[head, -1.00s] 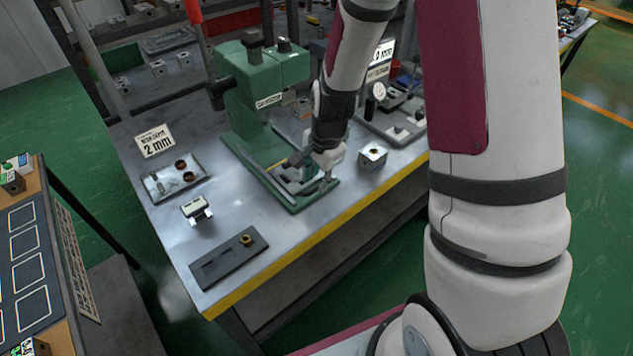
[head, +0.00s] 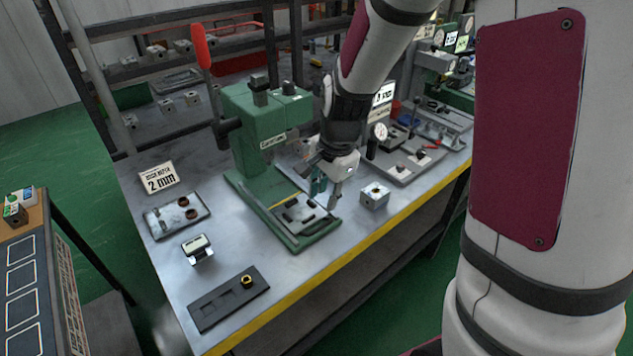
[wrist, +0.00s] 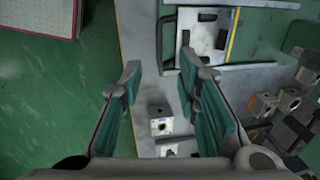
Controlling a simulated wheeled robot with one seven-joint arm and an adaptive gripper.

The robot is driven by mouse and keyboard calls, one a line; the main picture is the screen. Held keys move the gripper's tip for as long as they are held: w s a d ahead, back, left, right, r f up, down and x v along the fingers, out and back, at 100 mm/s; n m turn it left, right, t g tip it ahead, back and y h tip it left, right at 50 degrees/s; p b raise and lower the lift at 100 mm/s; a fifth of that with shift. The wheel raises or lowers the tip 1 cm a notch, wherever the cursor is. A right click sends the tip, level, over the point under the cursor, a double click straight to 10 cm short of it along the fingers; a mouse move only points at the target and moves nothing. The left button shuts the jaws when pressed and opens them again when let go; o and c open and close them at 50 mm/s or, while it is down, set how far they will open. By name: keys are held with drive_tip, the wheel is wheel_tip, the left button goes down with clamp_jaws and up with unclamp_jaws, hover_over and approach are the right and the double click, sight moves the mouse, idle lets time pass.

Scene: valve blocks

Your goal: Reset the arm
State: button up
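My gripper (head: 327,186) hangs over the front of the workbench, above the right edge of the green press base. In the wrist view its two teal fingers (wrist: 158,88) stand wide apart with nothing held between them. A silver valve block (head: 374,195) with a hole in its top sits on the bench just right of the gripper, apart from it. The block also shows in the wrist view (wrist: 160,120), below and between the fingers.
A green press (head: 262,130) stands behind left of the gripper. A tray with brass-coloured rings (head: 176,215), a "2 mm" sign (head: 159,178), a small stand (head: 198,248) and a dark fixture plate (head: 229,297) lie to the left. A dial gauge fixture (head: 400,155) stands right.

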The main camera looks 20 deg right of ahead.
drive_tip(key=s+a+r+n+t, duration=0.1)
drive_tip(key=s+r+n+t, duration=0.1)
drive_tip(key=s+r+n, duration=1.2)
drive_tip(key=s+r, duration=0.4)
drive_tip(key=s, duration=0.3)
drive_tip(key=shift+a+r+n+t+h, duration=0.15)
drive_tip(key=shift+a+n+t+h, duration=0.15)
drive_tip(key=shift+a+t+h, duration=0.1)
